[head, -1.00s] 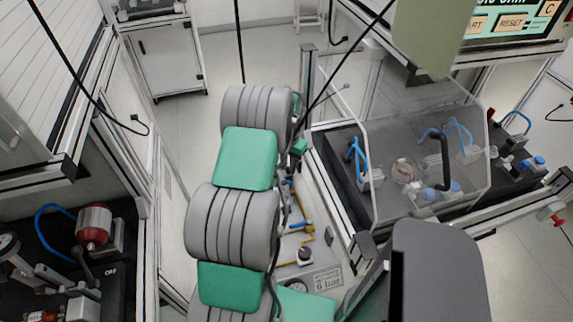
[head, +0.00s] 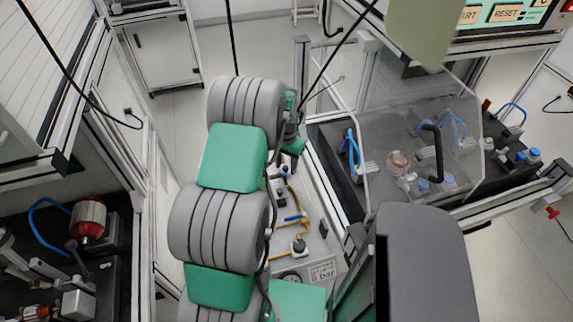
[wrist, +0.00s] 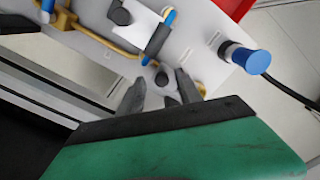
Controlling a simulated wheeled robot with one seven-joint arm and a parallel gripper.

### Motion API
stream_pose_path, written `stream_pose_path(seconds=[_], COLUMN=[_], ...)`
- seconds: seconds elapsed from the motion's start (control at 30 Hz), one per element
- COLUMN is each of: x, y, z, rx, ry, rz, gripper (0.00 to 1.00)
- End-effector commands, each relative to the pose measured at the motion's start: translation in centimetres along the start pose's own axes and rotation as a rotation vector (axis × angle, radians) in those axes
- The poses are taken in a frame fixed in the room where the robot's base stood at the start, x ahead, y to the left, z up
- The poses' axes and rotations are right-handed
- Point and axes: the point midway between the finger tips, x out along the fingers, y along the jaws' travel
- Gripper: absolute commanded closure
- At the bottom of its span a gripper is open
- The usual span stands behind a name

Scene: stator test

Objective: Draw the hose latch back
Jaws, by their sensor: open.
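A pale panel (wrist: 200,35) with yellow and blue hose fittings fills the upper wrist view. A blue sleeve (wrist: 158,36) on a dark fitting lies just above. A blue-capped connector (wrist: 250,58) with a black cable is to the right. I cannot tell for certain which part is the hose latch. In the head view the same kind of panel (head: 318,248) shows beside my arm, which partly blocks it.
A clear-walled enclosure (head: 400,110) with a black handle (head: 434,155) stands to the right. A bench with a red-capped part (head: 88,220) is at left. A grey cabinet (head: 165,50) stands at the back. The floor ahead of the arm is bare.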

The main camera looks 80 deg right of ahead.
Motion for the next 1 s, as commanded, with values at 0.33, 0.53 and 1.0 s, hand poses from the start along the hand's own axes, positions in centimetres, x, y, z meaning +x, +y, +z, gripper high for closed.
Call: stream_pose_path(seconds=[0.33, 0.53, 1.0], x=[-5.3, -7.6, -8.3], y=[0.1, 0.1, -1.5], z=[-0.1, 0.0, 1.1], rx=[0.001, 0.001, -0.04], ry=[0.004, 0.0, 0.008], rz=[-0.001, 0.0, 0.004], gripper=[0.58, 0.58, 0.58])
